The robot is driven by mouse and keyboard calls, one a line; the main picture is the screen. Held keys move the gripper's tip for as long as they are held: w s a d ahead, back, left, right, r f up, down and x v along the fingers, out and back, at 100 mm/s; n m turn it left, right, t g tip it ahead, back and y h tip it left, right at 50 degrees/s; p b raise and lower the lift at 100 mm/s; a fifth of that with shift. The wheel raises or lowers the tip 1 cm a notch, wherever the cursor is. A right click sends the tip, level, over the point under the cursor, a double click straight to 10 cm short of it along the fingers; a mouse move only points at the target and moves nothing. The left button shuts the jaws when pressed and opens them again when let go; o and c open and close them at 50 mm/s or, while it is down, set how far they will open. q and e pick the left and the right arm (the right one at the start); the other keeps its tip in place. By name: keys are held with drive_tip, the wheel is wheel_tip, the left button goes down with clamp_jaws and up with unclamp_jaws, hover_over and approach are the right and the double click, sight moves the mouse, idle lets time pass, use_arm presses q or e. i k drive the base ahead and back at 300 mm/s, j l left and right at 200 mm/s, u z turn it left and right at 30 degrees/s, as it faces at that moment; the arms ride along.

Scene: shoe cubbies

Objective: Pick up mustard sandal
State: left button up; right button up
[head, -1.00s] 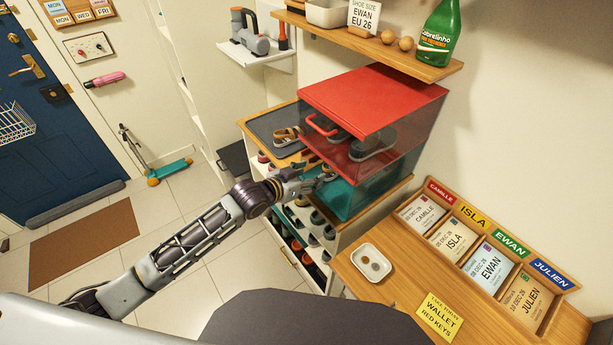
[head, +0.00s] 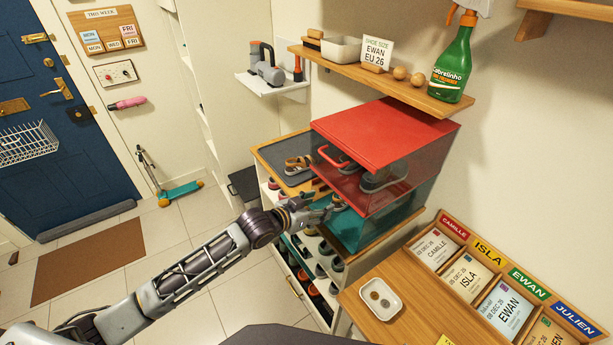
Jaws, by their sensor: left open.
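A tan-mustard sandal (head: 298,164) lies on the dark grey mat (head: 275,155) on top of the shoe cabinet, left of the red box. My left gripper (head: 332,208) is open, in front of the stacked boxes, nearer to me and lower in the picture than the sandal. It looks empty and apart from the sandal. Part of the cabinet's front edge is hidden behind the gripper and wrist. My right gripper is out of view.
A red-lidded clear box (head: 385,132) with grey shoes stands on a teal box (head: 395,222), right of the sandal. The cabinet (head: 340,320) holds several shoes below. A wall shelf (head: 400,84) overhangs behind. A wooden desk (head: 400,265) is at right; open floor lies left.

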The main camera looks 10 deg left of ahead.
sight(291, 170)
drive_tip(key=i+j+z, duration=0.1)
drive_tip(key=j, duration=0.3)
drive_tip(key=i+j, duration=0.2)
drive_tip(key=j, duration=0.2)
drive_tip(key=i+j+z, duration=0.15)
drive_tip(key=j, duration=0.25)
drive_tip(key=i+j, duration=0.1)
drive_tip(key=j, duration=0.35)
drive_tip(key=z, duration=0.05)
